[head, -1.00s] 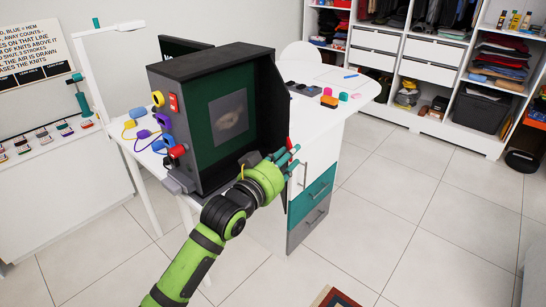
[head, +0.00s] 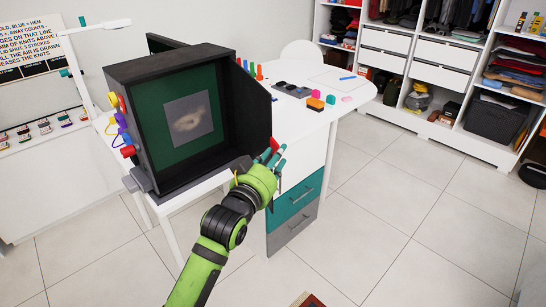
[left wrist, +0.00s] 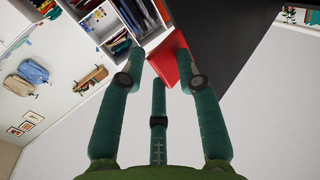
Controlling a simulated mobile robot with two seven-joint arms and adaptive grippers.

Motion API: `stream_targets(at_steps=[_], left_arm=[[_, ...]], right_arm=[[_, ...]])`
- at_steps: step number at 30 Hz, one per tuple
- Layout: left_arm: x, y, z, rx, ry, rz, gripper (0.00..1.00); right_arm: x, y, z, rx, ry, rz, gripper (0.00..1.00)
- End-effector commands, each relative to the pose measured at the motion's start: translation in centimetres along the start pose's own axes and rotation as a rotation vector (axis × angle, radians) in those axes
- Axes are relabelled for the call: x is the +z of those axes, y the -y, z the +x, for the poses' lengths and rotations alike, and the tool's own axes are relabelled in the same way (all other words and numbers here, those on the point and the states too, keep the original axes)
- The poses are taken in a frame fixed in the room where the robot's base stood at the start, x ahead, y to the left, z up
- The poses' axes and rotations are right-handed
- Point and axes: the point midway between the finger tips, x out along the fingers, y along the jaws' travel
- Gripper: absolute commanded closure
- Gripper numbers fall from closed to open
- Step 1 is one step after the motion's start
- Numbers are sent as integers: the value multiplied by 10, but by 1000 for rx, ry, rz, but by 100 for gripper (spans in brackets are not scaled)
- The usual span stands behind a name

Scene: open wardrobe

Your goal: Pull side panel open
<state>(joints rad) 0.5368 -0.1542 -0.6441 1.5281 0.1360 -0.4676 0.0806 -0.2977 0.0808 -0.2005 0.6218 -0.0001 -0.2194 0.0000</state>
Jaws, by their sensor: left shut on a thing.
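A dark box (head: 160,160) with a green inside and a grey picture stands on the white desk. Its black side panel (head: 252,112) stands out at an angle on the right; in the left wrist view the dark panel (left wrist: 238,45) fills the top right. A red tab (left wrist: 172,58) is at the panel's edge, and it also shows in the head view (head: 273,144). My left gripper (head: 273,156) is shut on the red tab, its teal fingers around it at the panel's lower front corner. Fingers partly hide the tab. My right gripper is out of view.
The white desk (head: 330,115) holds small coloured items behind the panel. Drawers with a teal front (head: 295,200) stand below the gripper. Coloured knobs and cables (head: 122,125) sit on the box's left side. The tiled floor to the right is clear.

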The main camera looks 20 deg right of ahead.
Motion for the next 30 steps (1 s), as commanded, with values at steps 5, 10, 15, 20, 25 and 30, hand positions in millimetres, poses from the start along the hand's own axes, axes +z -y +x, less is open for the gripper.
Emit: stream_targets(at_steps=[5, 10, 15, 20, 25, 30], left_arm=[[4, 3, 0, -6, 8, -7, 100], [4, 3, 0, -7, 9, -7, 100], [4, 4, 0, -7, 9, -6, 61], [3, 3, 0, -6, 7, -4, 61], [2, 3, 0, -6, 5, -3, 61], [1, 2, -10, -5, 1, -2, 61]], right_arm=[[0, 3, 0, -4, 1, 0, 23], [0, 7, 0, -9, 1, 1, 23], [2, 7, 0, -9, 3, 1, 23], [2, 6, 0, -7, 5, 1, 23], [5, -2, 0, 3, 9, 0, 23], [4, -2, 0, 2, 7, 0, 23]])
